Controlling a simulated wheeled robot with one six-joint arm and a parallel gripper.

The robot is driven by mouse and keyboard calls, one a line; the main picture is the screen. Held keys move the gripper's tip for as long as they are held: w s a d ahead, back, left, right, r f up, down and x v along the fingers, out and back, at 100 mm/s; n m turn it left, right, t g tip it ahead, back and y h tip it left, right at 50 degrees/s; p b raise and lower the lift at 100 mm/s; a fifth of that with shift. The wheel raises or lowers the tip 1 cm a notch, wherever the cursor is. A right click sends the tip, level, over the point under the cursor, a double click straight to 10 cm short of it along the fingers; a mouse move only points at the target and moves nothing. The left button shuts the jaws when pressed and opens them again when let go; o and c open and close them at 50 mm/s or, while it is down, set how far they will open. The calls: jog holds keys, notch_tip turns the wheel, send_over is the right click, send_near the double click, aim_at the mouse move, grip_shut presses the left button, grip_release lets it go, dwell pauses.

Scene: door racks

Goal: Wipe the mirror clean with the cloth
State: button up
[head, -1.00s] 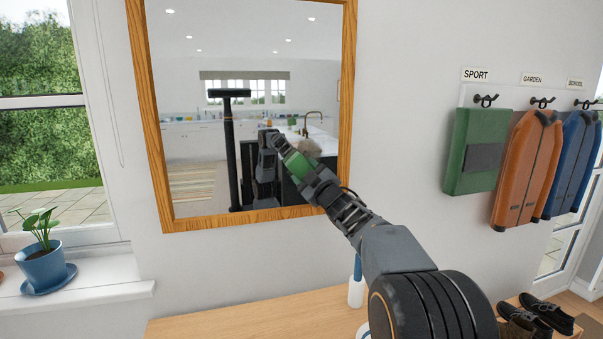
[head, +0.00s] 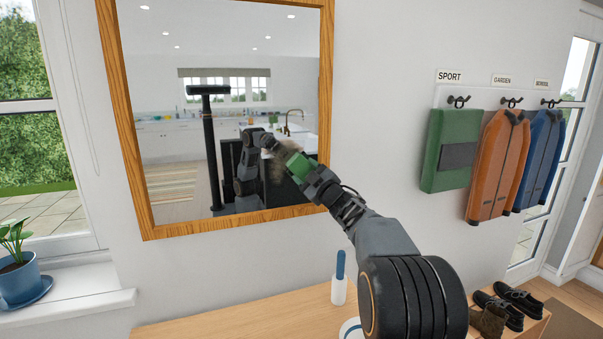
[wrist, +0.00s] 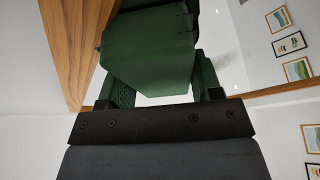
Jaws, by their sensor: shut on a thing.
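The mirror (head: 165,150) hangs on the wall in a wooden frame (head: 130,130) and reflects the kitchen and my own arm. A brownish smudge (head: 277,163) shows on its lower right part, partly covered by my gripper. My gripper (head: 303,172) is shut on a folded green cloth (head: 296,164) in front of the mirror's lower right. In the wrist view the cloth (wrist: 150,50) sits between the two fingers, with the wooden frame (wrist: 72,45) to the left. Whether the cloth touches the glass I cannot tell.
A green pad (head: 455,150) and orange and blue vests hang at right. A potted plant (head: 20,270) stands on the left sill.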

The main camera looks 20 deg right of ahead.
aim_at(301, 152)
jog(key=shift+r+p, duration=0.7)
jog(key=shift+r, duration=0.45)
jog(key=shift+a+f+b, duration=0.2)
jog(key=shift+a+b, duration=0.45)
jog(key=shift+a, duration=0.3)
jog(key=shift+a+r+b, duration=0.1)
jog(key=shift+a+b, duration=1.95)
jog(key=shift+a, duration=2.15)
jog(key=shift+a+r+p, duration=0.1)
jog(key=shift+r+p, duration=0.9)
jog(key=shift+r, duration=0.25)
jog(key=shift+d+p, duration=1.4)
jog(key=shift+d, duration=1.7)
jog(key=shift+d+f+p, duration=0.1)
jog(key=shift+d+p, duration=0.65)
jog(key=shift+d, duration=1.5)
